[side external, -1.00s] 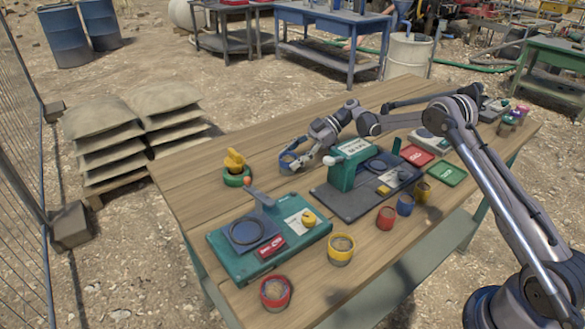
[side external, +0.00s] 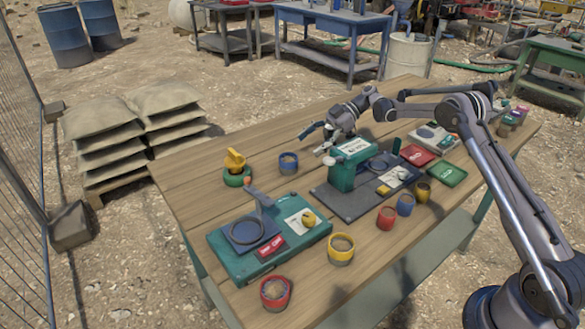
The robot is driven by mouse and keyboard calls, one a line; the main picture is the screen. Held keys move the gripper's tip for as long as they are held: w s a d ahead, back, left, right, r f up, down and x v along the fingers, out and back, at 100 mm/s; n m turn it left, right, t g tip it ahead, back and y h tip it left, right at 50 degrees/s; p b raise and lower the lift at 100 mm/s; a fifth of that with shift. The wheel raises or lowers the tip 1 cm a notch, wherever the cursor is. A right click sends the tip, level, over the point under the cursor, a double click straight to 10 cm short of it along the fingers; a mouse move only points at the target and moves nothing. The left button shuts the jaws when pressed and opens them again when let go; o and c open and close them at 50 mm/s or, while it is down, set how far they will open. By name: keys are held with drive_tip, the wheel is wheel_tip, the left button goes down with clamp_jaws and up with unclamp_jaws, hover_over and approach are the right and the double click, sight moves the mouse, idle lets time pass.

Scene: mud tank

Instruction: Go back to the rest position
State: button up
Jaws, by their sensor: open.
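My gripper (side external: 317,141) is open and empty. It hangs above the wooden table (side external: 205,185), behind the upright green housing of a device (side external: 342,178). A blue cup (side external: 288,163) with brown contents stands upright on the table to the left of my gripper, apart from it. My arm reaches in from the right side of the picture, over the table's far right part.
A teal device (side external: 270,258) with a lever lies at the table's front left. Yellow (side external: 341,250), red (side external: 386,218) and other cups stand near the front edge. A yellow object in a green ring (side external: 235,168) sits at left. Red (side external: 417,155) and green (side external: 447,175) trays lie at right.

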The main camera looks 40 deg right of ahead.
drive_tip(key=w+v, duration=0.1)
drive_tip(key=v, duration=0.4)
drive_tip(key=s+a+r+m+t+h, duration=0.1)
drive_tip(key=s+a+r+m+h, duration=0.5)
drive_tip(key=s+a+r+m, duration=0.45)
drive_tip(key=s+f+m+t+h, duration=0.2)
drive_tip(key=s+h, duration=0.1)
drive_tip(key=s, duration=0.8)
drive_tip(key=s+f+m+t+h, duration=0.2)
drive_tip(key=s+m+h, duration=0.1)
drive_tip(key=s, duration=0.8)
drive_tip(key=shift+a+f, duration=0.2)
drive_tip(key=shift+f, duration=0.2)
